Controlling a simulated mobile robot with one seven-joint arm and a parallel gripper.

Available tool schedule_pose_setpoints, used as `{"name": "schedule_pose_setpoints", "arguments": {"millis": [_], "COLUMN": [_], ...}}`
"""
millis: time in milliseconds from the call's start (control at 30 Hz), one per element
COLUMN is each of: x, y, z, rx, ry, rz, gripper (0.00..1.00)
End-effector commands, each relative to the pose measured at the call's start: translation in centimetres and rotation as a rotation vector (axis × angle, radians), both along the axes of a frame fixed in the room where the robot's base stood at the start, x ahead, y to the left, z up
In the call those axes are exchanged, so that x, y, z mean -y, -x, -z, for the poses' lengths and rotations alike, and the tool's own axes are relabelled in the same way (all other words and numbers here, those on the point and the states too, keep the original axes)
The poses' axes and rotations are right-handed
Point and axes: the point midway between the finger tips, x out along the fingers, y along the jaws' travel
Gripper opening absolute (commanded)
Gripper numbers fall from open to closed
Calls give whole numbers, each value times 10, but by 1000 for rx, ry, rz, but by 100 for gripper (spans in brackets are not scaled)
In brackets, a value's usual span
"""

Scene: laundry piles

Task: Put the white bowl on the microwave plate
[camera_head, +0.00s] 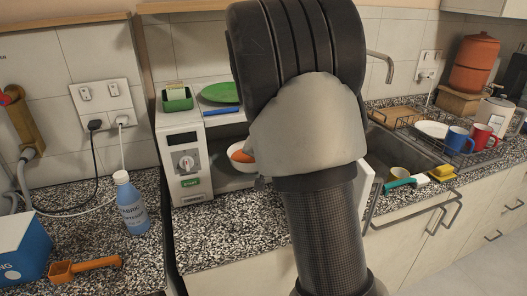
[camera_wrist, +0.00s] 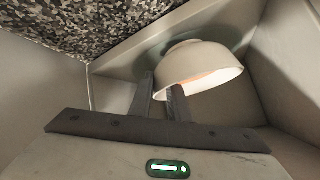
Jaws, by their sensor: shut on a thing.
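The white bowl (camera_head: 239,165) shows inside the open microwave (camera_head: 186,165) in the head view, partly hidden behind my arm. Something orange (camera_head: 243,155) is in it. In the wrist view the bowl (camera_wrist: 190,64) is tilted in the picture, and my gripper (camera_wrist: 161,87) is shut on its rim, one finger on each side of the wall. The microwave plate (camera_wrist: 243,47) is a greenish glass disc behind the bowl, largely covered by it. The bowl is at the plate; I cannot tell whether they touch.
The microwave walls (camera_wrist: 285,60) are close around my gripper. A green plate (camera_head: 221,92), a blue object (camera_head: 222,111) and a green tub (camera_head: 178,103) are on top of the microwave. A blue bottle (camera_head: 131,205) stands to its left. The sink and dish rack (camera_head: 405,117) are right.

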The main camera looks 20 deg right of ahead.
Motion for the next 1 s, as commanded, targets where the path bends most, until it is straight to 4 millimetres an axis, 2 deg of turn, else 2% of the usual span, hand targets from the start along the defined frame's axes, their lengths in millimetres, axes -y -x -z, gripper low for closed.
{"name": "schedule_pose_setpoints", "arguments": {"millis": [100, 367, 567, 700, 933, 967, 1000], "x": [8, 14, 24, 23, 23, 23, 23], "y": [-23, -45, -76, -76, -76, -75, -75], "z": [-2, -2, -2, 12, 13, 16, 16], "rx": [4, 5, 5, 2, 4, -2, -2], "ry": [0, 1, 0, 0, 0, 0, 0], "rz": [2, 1, 1, -1, 0, -1, -1], "gripper": [0, 0, 0, 0, 0, 20, 27]}}
